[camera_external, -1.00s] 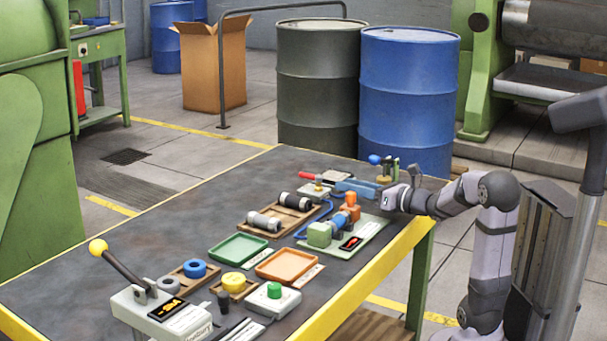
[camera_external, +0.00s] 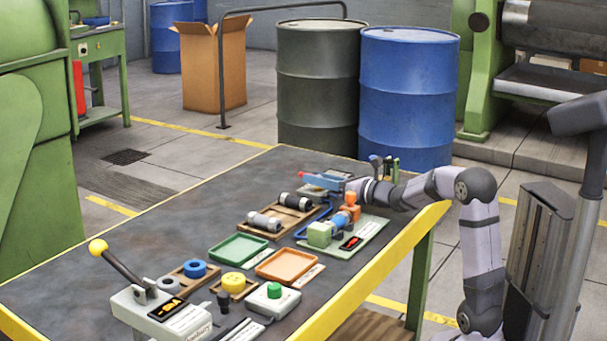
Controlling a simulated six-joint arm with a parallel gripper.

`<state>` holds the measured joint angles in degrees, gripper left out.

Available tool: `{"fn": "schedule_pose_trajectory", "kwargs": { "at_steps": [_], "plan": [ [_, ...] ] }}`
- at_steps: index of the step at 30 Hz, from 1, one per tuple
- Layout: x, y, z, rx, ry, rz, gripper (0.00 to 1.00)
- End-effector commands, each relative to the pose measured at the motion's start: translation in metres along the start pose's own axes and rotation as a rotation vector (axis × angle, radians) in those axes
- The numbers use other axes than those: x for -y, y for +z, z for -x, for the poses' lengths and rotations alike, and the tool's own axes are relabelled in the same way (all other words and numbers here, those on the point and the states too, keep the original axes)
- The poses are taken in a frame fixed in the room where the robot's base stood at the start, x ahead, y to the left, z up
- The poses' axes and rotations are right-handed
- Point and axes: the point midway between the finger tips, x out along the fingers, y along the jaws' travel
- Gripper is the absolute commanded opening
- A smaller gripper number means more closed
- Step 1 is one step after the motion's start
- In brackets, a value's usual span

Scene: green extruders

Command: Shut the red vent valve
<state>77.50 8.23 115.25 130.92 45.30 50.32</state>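The red vent valve's handle (camera_external: 303,174) shows as a short red tip at the far side of the bench, on a small pale mount. Most of the handle and its mount are hidden behind my gripper. My gripper (camera_external: 316,181), with blue fingers, reaches in from the right, low over the bench, with its tips at the red handle. I cannot tell whether the fingers touch the handle or are around it, nor how far apart they are.
A green-based fixture with a blue-and-orange valve (camera_external: 342,219) stands just in front of my wrist. A wooden rack with dark and grey cylinders (camera_external: 265,221) is to the left. Green (camera_external: 238,248) and orange (camera_external: 287,265) trays lie nearer. The bench's left part is clear.

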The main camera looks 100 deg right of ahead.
Motion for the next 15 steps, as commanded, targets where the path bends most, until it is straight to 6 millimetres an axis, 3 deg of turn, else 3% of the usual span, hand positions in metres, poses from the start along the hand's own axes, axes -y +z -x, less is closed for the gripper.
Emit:
{"fn": "schedule_pose_trajectory", "kwargs": {
  "at_steps": [6,15],
  "plan": [
    [-0.001,-0.001,-0.015,-0.001,0.001,0.0,0.32],
    [0.0,0.0,-0.016,0.0,0.0,0.0,0.32]
  ]
}}
